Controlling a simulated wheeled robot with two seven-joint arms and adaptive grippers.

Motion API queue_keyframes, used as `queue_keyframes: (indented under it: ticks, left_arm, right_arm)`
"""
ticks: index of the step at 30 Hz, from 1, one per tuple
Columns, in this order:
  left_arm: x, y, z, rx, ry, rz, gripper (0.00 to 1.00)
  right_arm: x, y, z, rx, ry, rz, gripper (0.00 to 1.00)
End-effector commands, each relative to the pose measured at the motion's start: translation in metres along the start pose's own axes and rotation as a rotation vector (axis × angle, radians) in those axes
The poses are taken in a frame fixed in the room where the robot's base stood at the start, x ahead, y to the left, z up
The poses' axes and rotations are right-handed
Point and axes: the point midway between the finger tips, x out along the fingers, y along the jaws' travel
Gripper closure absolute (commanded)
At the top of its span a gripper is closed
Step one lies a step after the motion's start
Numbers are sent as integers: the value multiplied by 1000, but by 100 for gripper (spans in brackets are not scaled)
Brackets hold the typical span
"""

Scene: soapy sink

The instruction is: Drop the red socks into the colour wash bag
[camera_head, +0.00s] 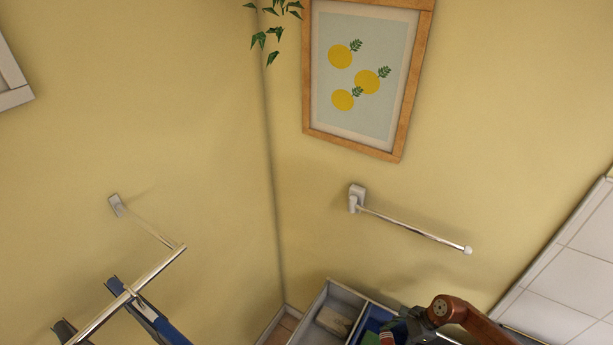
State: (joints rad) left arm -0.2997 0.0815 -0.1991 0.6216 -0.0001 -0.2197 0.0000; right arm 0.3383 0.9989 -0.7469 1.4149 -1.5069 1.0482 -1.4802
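No red socks can be made out, and I cannot tell any thing in view as the colour wash bag. A pale grey open box (343,291) with compartments stands at the bottom edge, cut off by the frame. One compartment has a blue lining or content (376,318) with something green low in it. A brown-orange arm link, which looks like my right arm, comes in from the bottom right over the box. My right gripper (402,327) seems to be the dark part at its left end; its fingers are not clear. My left gripper is out of view.
A metal rail (130,292) with dark blue and grey pieces on it juts from the left wall. A towel bar (415,231) sticks out from the right wall. A framed lemon picture (366,75) and leaves (268,42) hang above. White tiles (570,265) are at right.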

Motion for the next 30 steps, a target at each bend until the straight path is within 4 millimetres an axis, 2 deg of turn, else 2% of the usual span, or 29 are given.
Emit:
queue_keyframes:
  ticks: [12, 24, 25, 30]
  left_arm:
    - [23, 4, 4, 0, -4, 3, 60]
    - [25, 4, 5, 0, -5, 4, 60]
    - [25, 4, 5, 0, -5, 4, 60]
    - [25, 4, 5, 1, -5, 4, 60]
  right_arm:
    - [41, 0, -22, -1, -2, 2, 64]
    - [47, 0, -26, -3, -1, 1, 64]
    - [47, 0, -26, -3, -1, 1, 38]
    - [47, 0, -26, -3, -1, 2, 26]
